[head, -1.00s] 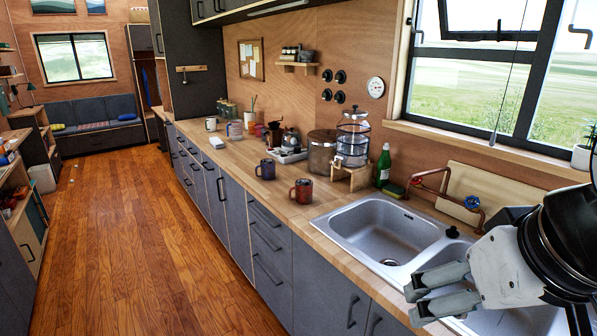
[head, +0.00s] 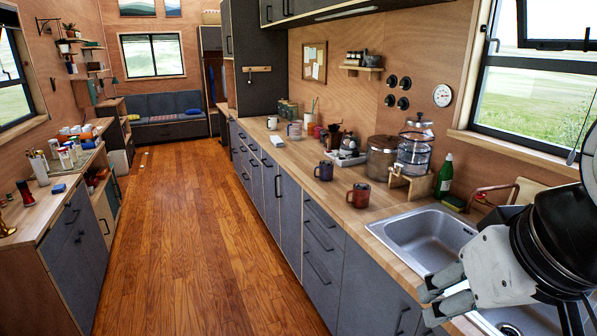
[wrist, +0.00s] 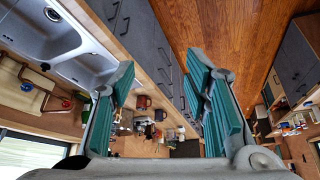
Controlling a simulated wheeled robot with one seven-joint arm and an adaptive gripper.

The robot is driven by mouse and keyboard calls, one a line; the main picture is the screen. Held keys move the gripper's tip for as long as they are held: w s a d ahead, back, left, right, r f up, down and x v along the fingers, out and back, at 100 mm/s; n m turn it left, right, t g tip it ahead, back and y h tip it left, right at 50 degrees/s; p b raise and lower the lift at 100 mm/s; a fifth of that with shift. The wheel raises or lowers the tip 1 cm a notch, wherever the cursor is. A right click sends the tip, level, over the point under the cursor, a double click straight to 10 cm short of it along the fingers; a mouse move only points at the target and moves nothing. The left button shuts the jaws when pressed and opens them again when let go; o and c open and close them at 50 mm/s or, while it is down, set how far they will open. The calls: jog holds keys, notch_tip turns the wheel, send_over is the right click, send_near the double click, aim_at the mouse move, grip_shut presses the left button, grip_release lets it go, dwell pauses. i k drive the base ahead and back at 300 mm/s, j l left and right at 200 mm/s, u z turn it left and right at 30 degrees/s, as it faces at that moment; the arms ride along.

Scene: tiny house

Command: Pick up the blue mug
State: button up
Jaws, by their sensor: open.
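The blue mug (head: 324,170) stands upright on the wooden counter, left of and farther away than a reddish-brown mug (head: 358,195). In the wrist view the blue mug (wrist: 160,115) shows small between my fingers, close to the reddish-brown mug (wrist: 143,102). My gripper (head: 443,297) is at the lower right of the head view, in front of the sink and well apart from both mugs. In the wrist view my gripper (wrist: 162,78) has its two green-padded fingers spread wide with nothing held between them.
The sink (head: 412,234) lies between my gripper and the mugs. A water dispenser (head: 415,150), a metal pot (head: 381,158) and a green bottle (head: 445,176) stand behind them. A cluttered side counter (head: 32,208) stands at left.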

aim_at(326, 167)
jog(key=i+j+z, duration=0.15)
jog(key=i+j, duration=0.2)
jog(key=i+j+z, duration=0.15)
jog(key=i+j, duration=0.25)
jog(key=i, duration=0.15)
jog(key=i+j+z, duration=0.1)
jog(key=i+j, duration=0.3)
jog(key=i+j+z, duration=0.15)
jog(key=i+j, duration=0.25)
jog(key=j, duration=0.15)
jog(key=i+j+z, duration=0.15)
jog(key=i+j, duration=0.2)
jog(key=j, duration=0.2)
jog(key=i+j+z, duration=0.15)
jog(key=i+j, duration=0.2)
jog(key=j, duration=0.2)
jog(key=i+j+z, duration=0.15)
jog(key=i+j, duration=0.15)
jog(key=j, duration=0.35)
jog(key=i+j+z, duration=0.15)
jog(key=i+j, duration=0.15)
jog(key=j, duration=0.35)
